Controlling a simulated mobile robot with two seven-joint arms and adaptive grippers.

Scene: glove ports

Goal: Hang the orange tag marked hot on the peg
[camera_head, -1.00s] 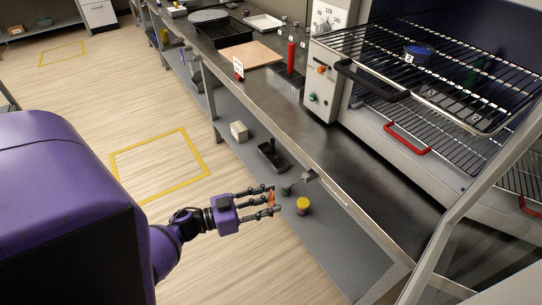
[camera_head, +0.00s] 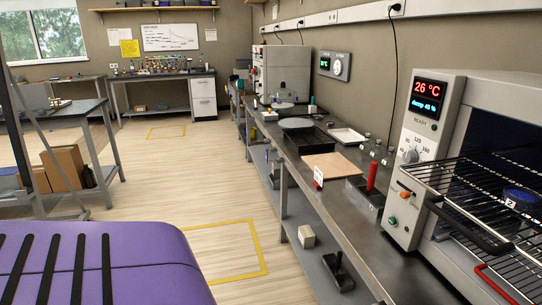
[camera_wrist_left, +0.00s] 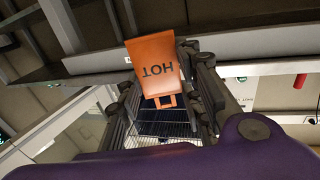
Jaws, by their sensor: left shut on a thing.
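The orange tag (camera_wrist_left: 153,58) shows in the left wrist view with the word HOT on it, upside down in the picture. It has a rectangular slot near its lower end. My left gripper (camera_wrist_left: 163,84) is shut on the tag, with a finger on either side of it. The head view shows neither gripper nor the tag. My right gripper is in no current frame. I cannot make out the peg in either view.
The oven (camera_head: 445,130) stands at the right, its display reading 26 °C. Its wire rack (camera_head: 480,195) sticks out over the bench (camera_head: 345,225). A red upright handle (camera_head: 371,176), a tan board (camera_head: 333,166) and a black tray (camera_head: 308,140) are on the bench.

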